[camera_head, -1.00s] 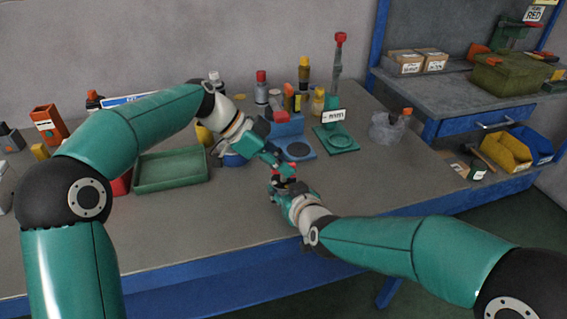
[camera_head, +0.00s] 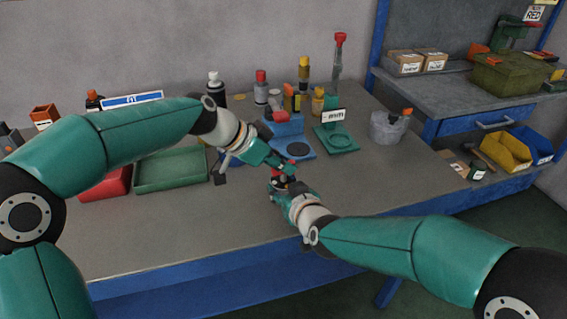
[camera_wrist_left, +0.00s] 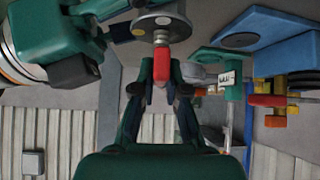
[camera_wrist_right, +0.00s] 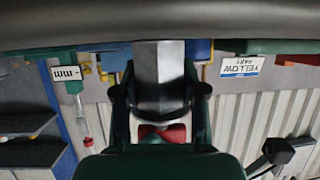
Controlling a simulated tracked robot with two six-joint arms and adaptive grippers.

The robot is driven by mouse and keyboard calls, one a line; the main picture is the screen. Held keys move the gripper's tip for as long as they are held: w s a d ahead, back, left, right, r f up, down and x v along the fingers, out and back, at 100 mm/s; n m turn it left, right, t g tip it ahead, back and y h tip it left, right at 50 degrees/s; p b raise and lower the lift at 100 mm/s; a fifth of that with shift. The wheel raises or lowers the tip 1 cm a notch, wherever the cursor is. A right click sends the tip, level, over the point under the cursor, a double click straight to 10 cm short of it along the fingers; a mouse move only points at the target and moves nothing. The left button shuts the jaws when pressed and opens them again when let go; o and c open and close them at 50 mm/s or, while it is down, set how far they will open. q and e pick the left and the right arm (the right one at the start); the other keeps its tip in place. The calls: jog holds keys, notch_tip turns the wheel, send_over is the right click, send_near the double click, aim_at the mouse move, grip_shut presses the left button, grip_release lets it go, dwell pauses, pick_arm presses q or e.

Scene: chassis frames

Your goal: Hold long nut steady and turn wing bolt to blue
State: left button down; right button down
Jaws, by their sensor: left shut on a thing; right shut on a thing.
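The red wing bolt (camera_wrist_left: 162,66) stands out from a grey disc (camera_wrist_left: 150,22) with coloured dots in the left wrist view. My left gripper (camera_wrist_left: 161,84) is shut on its red end; in the head view this gripper (camera_head: 290,172) comes down from the upper left. My right gripper (camera_wrist_right: 160,92) is shut on the grey long nut (camera_wrist_right: 158,62) in the right wrist view. In the head view the right gripper (camera_head: 281,190) is just below the left one, over the bench. Which colour the bolt points to cannot be told.
A green tray (camera_head: 172,184) and a red bin lie to the left. A blue stand (camera_head: 290,146) and a green stand (camera_head: 338,139) are close behind the grippers. Bottles line the back. The bench front (camera_head: 205,238) is clear.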

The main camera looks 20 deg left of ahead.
pick_arm(q)
jog(key=c, duration=1.2)
grip_release()
jog(key=shift+f, duration=0.1)
jog(key=v, duration=1.2)
pick_arm(e)
jog(key=c, duration=0.6)
grip_release()
jog(key=shift+o, duration=0.2)
